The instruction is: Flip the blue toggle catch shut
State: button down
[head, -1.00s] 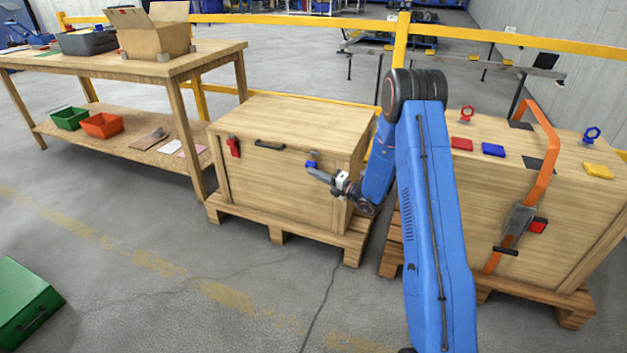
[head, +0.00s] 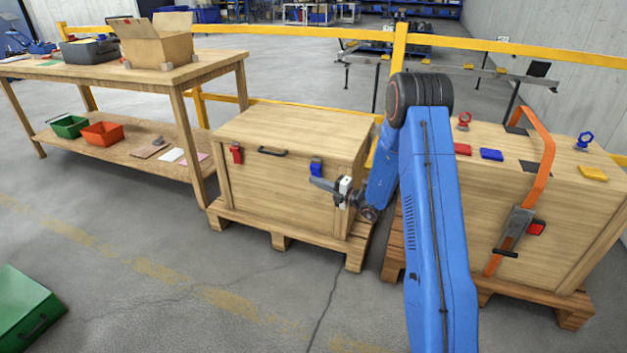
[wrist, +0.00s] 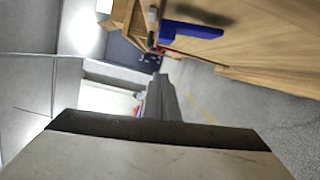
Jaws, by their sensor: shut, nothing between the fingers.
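The blue toggle catch (head: 316,168) is on the front face of the middle wooden crate (head: 265,190), near its upper right corner. Its blue lever hangs down along the face, much like the red catch (head: 237,153) at left. Whether it lies fully flat is hard to tell. In the wrist view the blue lever (wrist: 190,31) is seen from the side, close to the wood. My gripper (head: 312,182) is shut and empty, its tip just below and in front of the blue lever. The shut fingers (wrist: 162,98) show in the wrist view; contact cannot be made out.
A black handle (head: 272,152) sits between the two catches. A second crate with an orange strap (head: 541,180) stands at right, close to my arm. A workbench (head: 190,73) is at left.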

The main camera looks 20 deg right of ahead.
jog(key=v, duration=0.9)
jog(key=shift+d, duration=0.2)
